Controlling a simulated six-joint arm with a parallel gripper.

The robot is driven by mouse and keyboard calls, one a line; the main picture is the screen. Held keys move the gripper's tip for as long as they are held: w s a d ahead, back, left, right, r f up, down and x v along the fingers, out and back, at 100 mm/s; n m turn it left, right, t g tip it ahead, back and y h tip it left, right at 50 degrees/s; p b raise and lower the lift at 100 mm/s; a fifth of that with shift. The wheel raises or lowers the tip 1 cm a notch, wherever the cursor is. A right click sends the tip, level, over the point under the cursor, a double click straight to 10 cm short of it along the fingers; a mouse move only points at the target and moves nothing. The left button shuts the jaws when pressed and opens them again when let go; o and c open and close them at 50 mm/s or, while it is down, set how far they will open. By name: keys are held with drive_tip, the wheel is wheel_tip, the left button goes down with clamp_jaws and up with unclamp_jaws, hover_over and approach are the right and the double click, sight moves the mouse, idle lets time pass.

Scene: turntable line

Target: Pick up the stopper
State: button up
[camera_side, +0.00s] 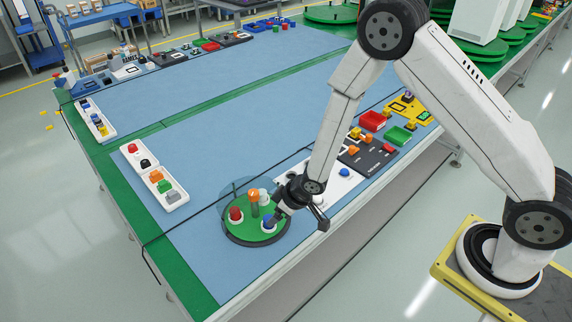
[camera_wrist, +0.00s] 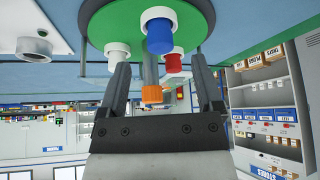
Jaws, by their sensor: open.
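A round green turntable (camera_side: 250,232) carries a blue piece (camera_side: 268,221), a red piece (camera_side: 236,214), a white one (camera_side: 264,196) and an orange-topped post (camera_side: 253,196) near the middle. The blue piece (camera_wrist: 159,38) and red piece (camera_wrist: 173,62) sit in white collars in the wrist view. I cannot tell which piece is the stopper. My gripper (camera_wrist: 160,65) is open, its fingers apart; the blue piece shows just beyond and between the fingertips. In the side view my gripper (camera_side: 276,211) is right at the blue piece, hiding part of the turntable's right side.
A white panel with a blue button (camera_side: 344,173), a dark panel, a red bin (camera_side: 373,120) and a green bin (camera_side: 398,135) line the right edge.

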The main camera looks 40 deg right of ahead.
sight(269, 218)
drive_tip(key=shift+x, duration=2.45)
clamp_jaws()
drive_tip(key=shift+r, duration=0.2)
drive_tip(key=shift+r, duration=0.8)
drive_tip(key=s+d+r, duration=0.2)
drive_tip(key=s+r, duration=0.9)
drive_tip(key=s, duration=0.2)
drive_tip(key=shift+s+d, duration=0.3)
drive_tip(key=shift+s, duration=0.1)
drive_tip(key=shift+w, duration=0.15)
